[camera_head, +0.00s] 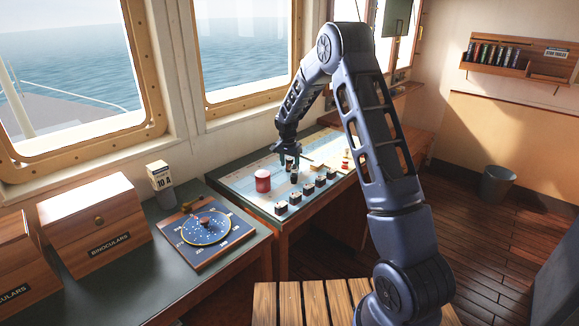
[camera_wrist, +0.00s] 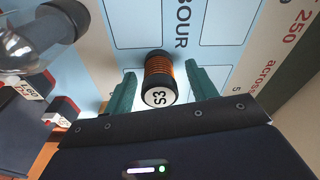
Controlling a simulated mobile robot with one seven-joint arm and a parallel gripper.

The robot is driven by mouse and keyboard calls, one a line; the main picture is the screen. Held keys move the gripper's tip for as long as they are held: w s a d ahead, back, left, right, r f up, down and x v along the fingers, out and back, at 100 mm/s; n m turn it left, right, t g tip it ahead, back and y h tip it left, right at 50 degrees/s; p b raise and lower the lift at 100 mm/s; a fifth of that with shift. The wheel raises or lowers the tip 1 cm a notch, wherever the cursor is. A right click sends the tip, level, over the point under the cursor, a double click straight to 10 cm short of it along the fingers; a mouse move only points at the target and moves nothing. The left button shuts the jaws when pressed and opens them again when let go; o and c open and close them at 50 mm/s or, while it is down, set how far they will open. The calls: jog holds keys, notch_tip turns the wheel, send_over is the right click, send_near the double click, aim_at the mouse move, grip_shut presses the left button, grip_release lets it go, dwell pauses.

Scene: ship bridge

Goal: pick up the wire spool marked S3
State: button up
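The wire spool marked S3 (camera_wrist: 159,80) shows in the wrist view. It has copper-coloured windings, black ends and a white end label reading S3. It is between the two green fingers of my gripper (camera_wrist: 160,72), with a visible gap on each side. My gripper is open. In the head view my gripper (camera_head: 288,158) points down over the chart table (camera_head: 240,186). Small dark items show beneath it there; I cannot tell which is the spool.
A clear object with a dark cap (camera_wrist: 65,20) and labelled blocks (camera_wrist: 30,88) lie left of the spool. On the table are a red can (camera_head: 263,181) and a row of dark blocks (camera_head: 308,188). A window wall (camera_head: 180,110) stands behind.

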jog(key=c, duration=1)
jog(key=shift+o, duration=0.2)
